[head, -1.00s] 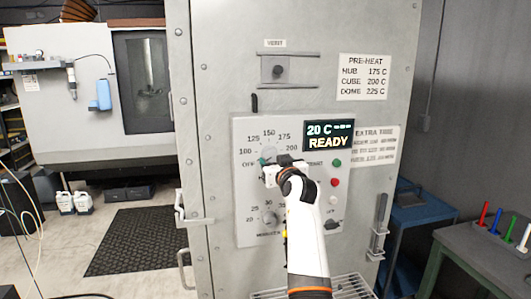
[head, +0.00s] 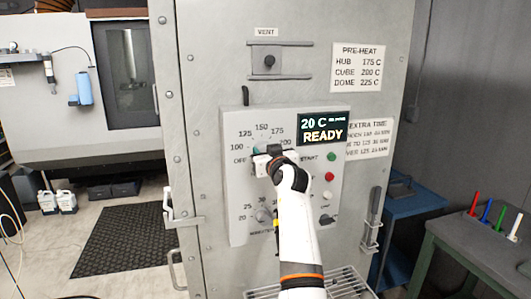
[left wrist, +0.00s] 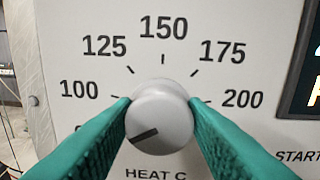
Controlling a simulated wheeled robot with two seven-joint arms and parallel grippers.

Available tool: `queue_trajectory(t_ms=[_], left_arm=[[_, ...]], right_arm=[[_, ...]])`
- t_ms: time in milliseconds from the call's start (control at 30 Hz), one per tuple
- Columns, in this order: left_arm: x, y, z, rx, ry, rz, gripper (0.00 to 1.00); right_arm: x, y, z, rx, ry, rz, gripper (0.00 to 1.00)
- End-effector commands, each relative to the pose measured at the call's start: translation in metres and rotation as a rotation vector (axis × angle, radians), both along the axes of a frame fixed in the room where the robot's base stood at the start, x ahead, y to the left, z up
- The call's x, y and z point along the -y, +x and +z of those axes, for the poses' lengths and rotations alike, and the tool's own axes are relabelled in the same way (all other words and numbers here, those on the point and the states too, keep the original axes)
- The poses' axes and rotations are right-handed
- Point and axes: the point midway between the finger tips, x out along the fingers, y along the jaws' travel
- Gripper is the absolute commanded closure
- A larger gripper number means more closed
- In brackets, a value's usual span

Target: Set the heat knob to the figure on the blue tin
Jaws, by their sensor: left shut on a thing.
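The heat knob (left wrist: 160,117) is a round grey knob under an arc of figures from 100 to 200 in the left wrist view. Its dark mark points to the lower left, below the 100. My left gripper (head: 266,151) is at the panel, and its teal fingers stand on either side of the knob, shut on it. In the head view the gripper hides most of the knob. I see no blue tin that I can make out. My right gripper is not in view.
The display (head: 323,129) reads 20 C and READY. A pre-heat sign (head: 358,68) lists hub 175, cube 200 and dome 225. A smaller minutes knob (head: 263,215) sits below. A green table (head: 470,245) with coloured sticks stands at the right.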

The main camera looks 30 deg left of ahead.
Motion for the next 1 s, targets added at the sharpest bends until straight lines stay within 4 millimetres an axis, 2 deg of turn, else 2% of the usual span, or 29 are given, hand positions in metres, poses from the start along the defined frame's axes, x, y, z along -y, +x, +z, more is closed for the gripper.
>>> queue_trajectory(t_ms=[467, 1000], left_arm=[[-0.001, 0.000, 0.000, -0.101, 0.087, 0.000, 0.83], [-0.001, 0.001, 0.000, -0.476, 0.407, 0.002, 0.83]], right_arm=[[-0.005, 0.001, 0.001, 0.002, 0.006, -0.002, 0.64], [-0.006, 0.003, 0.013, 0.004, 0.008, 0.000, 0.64]])
